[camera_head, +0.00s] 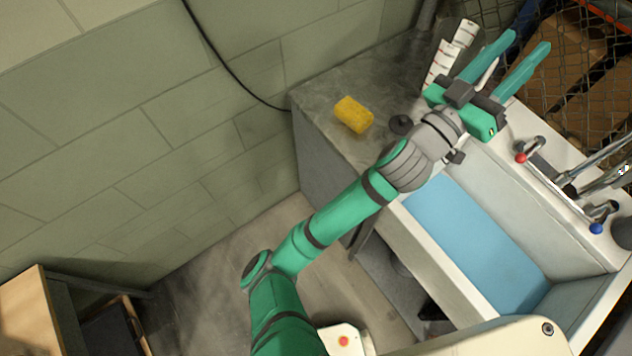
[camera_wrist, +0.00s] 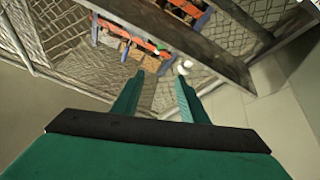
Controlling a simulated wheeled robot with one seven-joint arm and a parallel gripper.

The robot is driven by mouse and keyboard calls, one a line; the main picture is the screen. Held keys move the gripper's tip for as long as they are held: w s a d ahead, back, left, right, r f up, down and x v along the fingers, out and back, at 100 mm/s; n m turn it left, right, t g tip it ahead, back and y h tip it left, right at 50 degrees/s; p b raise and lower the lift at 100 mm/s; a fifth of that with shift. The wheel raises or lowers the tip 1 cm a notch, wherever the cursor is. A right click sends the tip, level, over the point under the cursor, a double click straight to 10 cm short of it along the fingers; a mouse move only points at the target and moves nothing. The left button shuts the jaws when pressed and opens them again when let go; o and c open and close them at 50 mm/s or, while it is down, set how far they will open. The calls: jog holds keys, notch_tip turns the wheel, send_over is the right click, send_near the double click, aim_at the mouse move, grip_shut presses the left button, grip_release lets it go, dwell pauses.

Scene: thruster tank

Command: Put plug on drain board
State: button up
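A small dark round piece, which looks like the plug (camera_head: 400,124), lies on the grey worktop beside the sink, close to my wrist. This grey worktop seems to be the drain board (camera_head: 330,90). My gripper (camera_head: 530,42) is raised over the back of the worktop, past the dark piece and pointing away from it. Its two green fingers are apart, with nothing seen held between them. In the wrist view my gripper (camera_wrist: 160,85) points at the mesh fence, and the plug is not in that view.
A yellow sponge (camera_head: 353,114) lies left of the dark piece. White rolls with red marks (camera_head: 440,65) stand near my fingers, with a white item behind them. The sink (camera_head: 475,230) holds blue water, with taps (camera_head: 590,180) at right. A mesh fence (camera_wrist: 90,60) stands behind.

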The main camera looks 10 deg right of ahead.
jog(key=w+a+f+n+t+y, duration=0.1)
jog(key=w+a+n+t+y, duration=0.1)
jog(key=a+n+t+y, duration=0.3)
jog(key=w+a+f+n+t+y, duration=0.2)
jog(key=a+n+t, duration=0.3)
jog(key=a, duration=0.1)
jog(key=s+a+f+n+t+y, duration=0.15)
jog(key=a+f+n+y, duration=0.35)
jog(key=a+f+y, duration=0.8)
jog(key=s+a+f+m+g, duration=0.3)
jog(key=s+a+f, duration=0.5)
jog(key=s+f, duration=0.2)
jog(key=s+a+f+m+g+y, duration=0.1)
jog(key=s+a+f+m+g, duration=0.2)
jog(key=s+a+f, duration=0.6)
jog(key=s+f, duration=0.2)
jog(key=s, duration=0.3)
jog(key=shift+s, duration=0.35)
jog(key=shift+g, duration=0.25)
jog(key=shift+c, duration=1)
jog(key=shift+d, duration=0.1)
